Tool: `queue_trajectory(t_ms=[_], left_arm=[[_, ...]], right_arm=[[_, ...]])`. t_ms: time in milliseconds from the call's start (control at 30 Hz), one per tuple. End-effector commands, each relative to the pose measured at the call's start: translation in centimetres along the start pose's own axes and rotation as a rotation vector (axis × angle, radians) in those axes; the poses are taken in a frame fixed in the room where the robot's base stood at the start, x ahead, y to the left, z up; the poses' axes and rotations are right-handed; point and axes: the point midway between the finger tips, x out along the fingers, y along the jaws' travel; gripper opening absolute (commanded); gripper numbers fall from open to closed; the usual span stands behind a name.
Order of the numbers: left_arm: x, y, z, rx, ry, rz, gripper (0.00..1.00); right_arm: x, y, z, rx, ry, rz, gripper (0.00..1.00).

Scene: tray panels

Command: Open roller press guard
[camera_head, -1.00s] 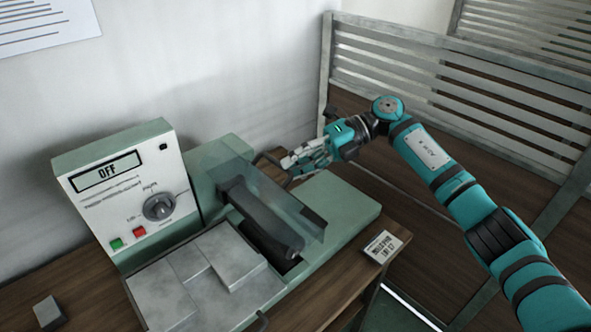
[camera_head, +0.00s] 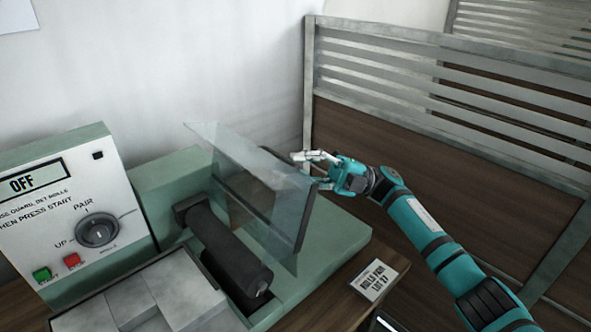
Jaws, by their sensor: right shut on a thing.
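The roller press (camera_head: 340,236) is a green machine on a wooden table. Its clear guard (camera_head: 255,165) is tilted up, standing steeply to the right of the dark roller (camera_head: 222,245), which is uncovered from above. My right gripper (camera_head: 312,168) is at the guard's right side, shut on the guard, seemingly at its handle; the handle is mostly hidden behind the fingers and panel. My left gripper is not in view.
The control panel (camera_head: 60,200) at left reads OFF and has a knob (camera_head: 97,231), a green button (camera_head: 42,275) and a red button (camera_head: 71,260). Grey plates (camera_head: 150,297) lie before the roller. A label card (camera_head: 375,280) lies at right. A slatted partition (camera_head: 440,110) stands behind my arm.

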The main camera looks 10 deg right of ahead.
Motion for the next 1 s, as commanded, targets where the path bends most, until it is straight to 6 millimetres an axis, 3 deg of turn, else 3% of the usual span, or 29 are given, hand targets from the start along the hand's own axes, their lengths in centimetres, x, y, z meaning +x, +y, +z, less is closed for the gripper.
queue_trajectory(t_ms=[100, 400, 800, 833, 1000], left_arm=[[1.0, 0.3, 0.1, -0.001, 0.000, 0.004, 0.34], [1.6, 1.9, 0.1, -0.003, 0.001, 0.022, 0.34], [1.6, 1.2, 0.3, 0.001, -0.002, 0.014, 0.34], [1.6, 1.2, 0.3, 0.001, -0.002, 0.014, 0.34], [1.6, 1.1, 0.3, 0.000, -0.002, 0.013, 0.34]], right_arm=[[-0.3, -0.7, 0.1, 0.025, 0.002, 0.051, 0.00], [-0.5, -0.9, 0.2, 0.048, 0.001, 0.106, 0.00], [-0.5, -0.8, 0.2, 0.049, 0.001, 0.111, 0.00], [-0.5, -0.8, 0.2, 0.049, 0.001, 0.110, 0.16], [-0.5, -0.8, 0.2, 0.047, 0.000, 0.110, 0.34]])
